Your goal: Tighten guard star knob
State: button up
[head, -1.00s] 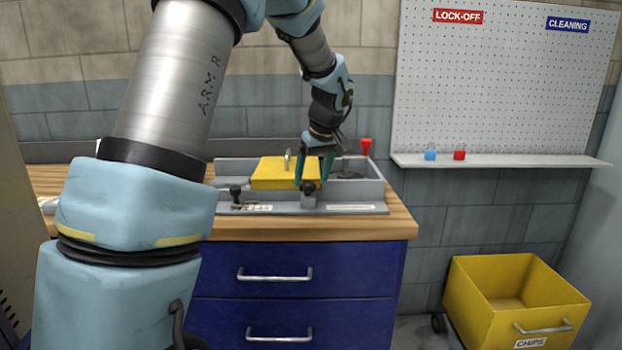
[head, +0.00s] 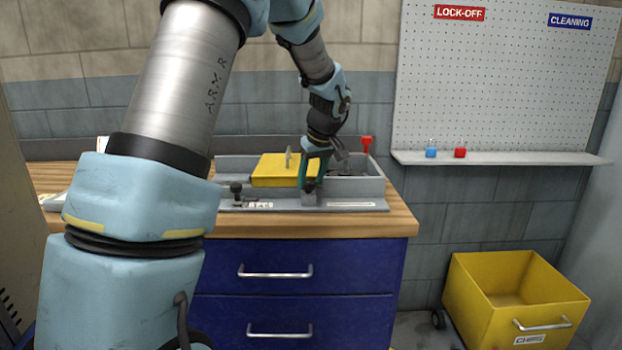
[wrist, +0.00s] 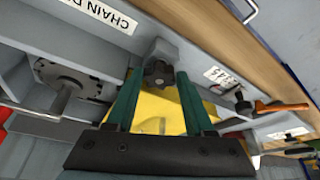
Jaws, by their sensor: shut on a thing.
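The guard star knob is a dark lobed knob, seen in the wrist view (wrist: 158,73) between my fingertips, on a grey bracket at the front of the grey runout trough (head: 345,208). My gripper (head: 312,180) reaches down to it with teal fingers, shut on the knob; the fingers also show in the wrist view (wrist: 159,78). The yellow guard (head: 272,171) lies just behind and left of the knob, with an upright metal handle. In the head view the fingers hide much of the knob.
A black knob (head: 236,188) stands left on the trough front, and a red-topped part (head: 366,143) rises at the back right. An orange-handled lever (wrist: 280,106) shows in the wrist view. A yellow chip bin (head: 480,295) stands on the floor at right.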

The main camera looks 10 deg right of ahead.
grip_shut()
jog(key=shift+a+m, duration=0.1)
jog(key=shift+m, duration=0.4)
jog(key=shift+a+r+m+h, duration=0.15)
jog(key=shift+m+h, duration=0.35)
jog(key=shift+m, duration=0.5)
jog(key=m+p, duration=0.1)
jog(key=m+h+p, duration=0.1)
jog(key=m, duration=0.1)
jog(key=shift+w+a+r+m+p, duration=0.1)
jog(key=shift+a+m+p, duration=0.2)
jog(key=shift+p, duration=0.05)
jog(key=m+p, duration=0.1)
jog(key=m+h+p, duration=0.1)
jog(key=m+p, duration=0.1)
jog(key=shift+w+a+g+h, duration=0.1)
jog(key=shift+a+g+h, duration=0.1)
jog(key=shift+g+h, duration=0.1)
jog(key=shift+m+h+p, duration=0.4)
jog(key=shift+m+p, duration=0.8)
jog(key=shift+m, duration=0.2)
jog(key=shift+w+f, duration=0.1)
jog(key=shift+f, duration=0.1)
